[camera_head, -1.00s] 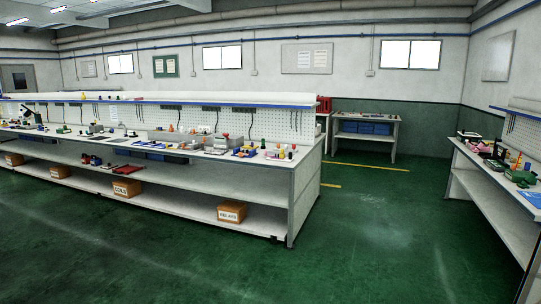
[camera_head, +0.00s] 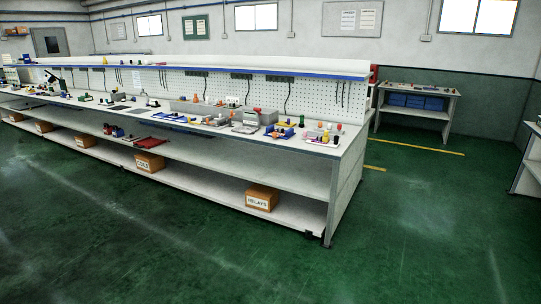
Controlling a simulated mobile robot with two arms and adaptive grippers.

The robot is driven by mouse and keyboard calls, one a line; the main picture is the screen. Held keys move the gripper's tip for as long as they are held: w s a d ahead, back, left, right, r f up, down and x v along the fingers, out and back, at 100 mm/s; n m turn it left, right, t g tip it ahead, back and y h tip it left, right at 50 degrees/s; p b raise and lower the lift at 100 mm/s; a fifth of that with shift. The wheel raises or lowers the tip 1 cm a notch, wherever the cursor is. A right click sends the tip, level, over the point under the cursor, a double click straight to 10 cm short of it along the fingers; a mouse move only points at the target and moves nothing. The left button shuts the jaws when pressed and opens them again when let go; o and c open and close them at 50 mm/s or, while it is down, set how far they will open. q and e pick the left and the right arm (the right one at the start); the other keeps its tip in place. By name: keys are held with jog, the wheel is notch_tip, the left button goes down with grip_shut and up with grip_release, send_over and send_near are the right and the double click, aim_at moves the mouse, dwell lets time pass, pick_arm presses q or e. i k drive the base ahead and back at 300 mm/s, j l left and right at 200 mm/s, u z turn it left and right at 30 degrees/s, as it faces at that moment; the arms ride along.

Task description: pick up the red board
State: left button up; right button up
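A flat dark-red item (camera_head: 152,143) lies on the middle shelf of the long white bench, above the COILS box. It may be the red board, but it is too small to tell for sure. Small red items also stand on the bench top, too small to make out. Neither of my grippers is in view.
The long bench (camera_head: 288,176) runs from the left to the picture's middle. Boxes marked COILS (camera_head: 149,162) and RELAYS (camera_head: 262,198) sit on its bottom shelf. A small table with blue bins (camera_head: 416,101) stands behind. Another bench (camera_head: 527,178) is cut off at right. The green floor in front is clear.

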aim_at(280, 131)
jog(key=i, duration=2.65)
